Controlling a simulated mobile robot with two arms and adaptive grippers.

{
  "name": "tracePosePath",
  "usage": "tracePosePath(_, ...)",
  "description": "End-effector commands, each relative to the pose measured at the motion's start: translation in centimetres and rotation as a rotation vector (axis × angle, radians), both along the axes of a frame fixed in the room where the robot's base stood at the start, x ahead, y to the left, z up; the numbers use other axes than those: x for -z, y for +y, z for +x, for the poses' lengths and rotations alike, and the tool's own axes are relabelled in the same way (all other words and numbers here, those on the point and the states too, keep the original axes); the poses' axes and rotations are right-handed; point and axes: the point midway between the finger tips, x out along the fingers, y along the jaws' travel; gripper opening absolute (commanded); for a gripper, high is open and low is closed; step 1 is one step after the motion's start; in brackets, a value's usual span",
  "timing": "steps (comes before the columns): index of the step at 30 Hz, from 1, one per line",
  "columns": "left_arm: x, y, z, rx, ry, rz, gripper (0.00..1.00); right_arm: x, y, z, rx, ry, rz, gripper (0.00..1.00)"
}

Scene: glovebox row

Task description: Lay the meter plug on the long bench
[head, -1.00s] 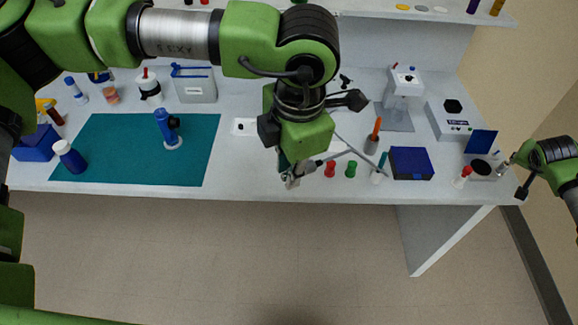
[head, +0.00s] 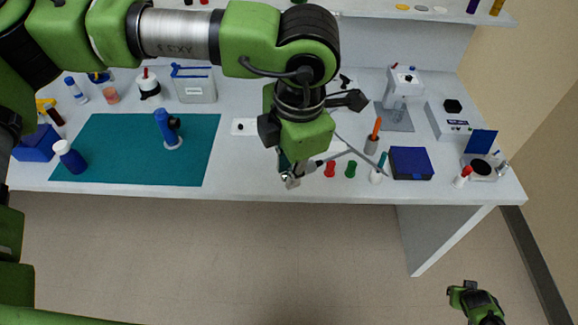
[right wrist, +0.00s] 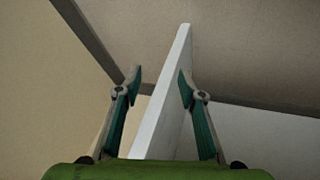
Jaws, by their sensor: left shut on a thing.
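My left gripper (head: 290,180) points down at the front edge of the long bench (head: 240,192), left of the red and green pieces. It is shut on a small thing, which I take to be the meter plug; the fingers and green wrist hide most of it. I cannot tell whether it touches the bench top. My right gripper (head: 463,290) is low at the lower right, in front of the bench and away from it. In the right wrist view its fingers (right wrist: 160,82) are spread, with a white panel edge beyond and nothing held.
A red piece (head: 330,169), a green piece (head: 350,169) and a blue box (head: 411,163) stand right of the left gripper. Thin grey rods cross near there. A teal mat (head: 110,150) with a blue instrument (head: 167,128) lies left.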

Motion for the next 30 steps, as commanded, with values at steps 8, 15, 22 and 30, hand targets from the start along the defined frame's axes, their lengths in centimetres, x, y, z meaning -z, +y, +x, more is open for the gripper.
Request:
tracePosePath(8, 0.0, 0.0, 0.0, 0.000, 0.000, 0.000, 0.00, 7.4, 10.3, -9.5, -0.143, 0.148, 0.086, 0.36)
tracePosePath(15, 0.0, 0.0, 0.0, 0.000, 0.000, 0.000, 0.00, 11.4, 19.5, -18.0, -0.266, 0.253, 0.166, 0.36)
tracePosePath(22, 0.0, 0.0, 0.0, 0.000, 0.000, 0.000, 0.00, 13.3, 27.1, -25.1, -0.367, 0.325, 0.237, 0.36)
tracePosePath(30, 0.0, 0.0, 0.0, 0.000, 0.000, 0.000, 0.00, 13.7, 31.1, -28.7, -0.420, 0.357, 0.274, 0.36)
